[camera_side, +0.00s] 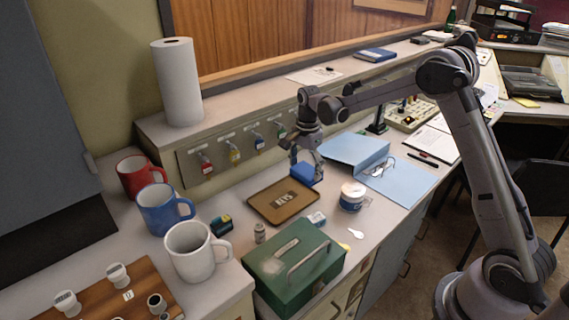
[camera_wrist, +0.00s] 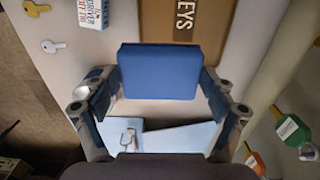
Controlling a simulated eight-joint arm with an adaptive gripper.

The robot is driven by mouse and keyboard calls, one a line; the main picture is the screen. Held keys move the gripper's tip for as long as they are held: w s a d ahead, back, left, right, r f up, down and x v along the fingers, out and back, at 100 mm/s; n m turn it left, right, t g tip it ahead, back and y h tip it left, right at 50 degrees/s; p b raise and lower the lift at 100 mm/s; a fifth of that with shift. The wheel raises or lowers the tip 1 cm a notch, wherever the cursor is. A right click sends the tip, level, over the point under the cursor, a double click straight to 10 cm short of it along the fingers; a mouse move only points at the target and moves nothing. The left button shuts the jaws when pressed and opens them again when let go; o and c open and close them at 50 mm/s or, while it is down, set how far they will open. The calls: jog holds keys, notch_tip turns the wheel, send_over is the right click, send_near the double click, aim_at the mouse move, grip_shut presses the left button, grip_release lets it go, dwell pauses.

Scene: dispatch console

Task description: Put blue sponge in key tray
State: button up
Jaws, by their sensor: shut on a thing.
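The blue sponge (camera_side: 304,173) is between the fingers of my gripper (camera_side: 306,160), beside the far right corner of the key tray. In the wrist view the sponge (camera_wrist: 160,72) is a blue block with my gripper's fingertips (camera_wrist: 160,85) on its two sides. My gripper is shut on it. The key tray (camera_side: 268,210) is brown, flat and marked KEYS, on the counter. In the wrist view the tray (camera_wrist: 222,25) shows beyond the sponge, which covers part of it. I cannot tell how high the sponge is above the counter.
A green cash box (camera_side: 294,264) stands in front of the tray. A white-and-blue tub (camera_side: 352,197) is to its right. A light blue folder (camera_side: 395,185) lies open on the right. Key hooks (camera_side: 234,151) line the panel behind. Red, blue and white mugs stand left.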

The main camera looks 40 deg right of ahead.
jog(key=w+a+f, duration=0.1)
jog(key=a, duration=0.1)
jog(key=w+a+f, duration=0.3)
jog(key=shift+a+f, duration=0.1)
jog(key=shift+a, duration=0.2)
jog(key=shift+f, duration=1.95)
jog(key=shift+f, duration=0.2)
jog(key=o, duration=0.8)
jog(key=shift+o, duration=0.2)
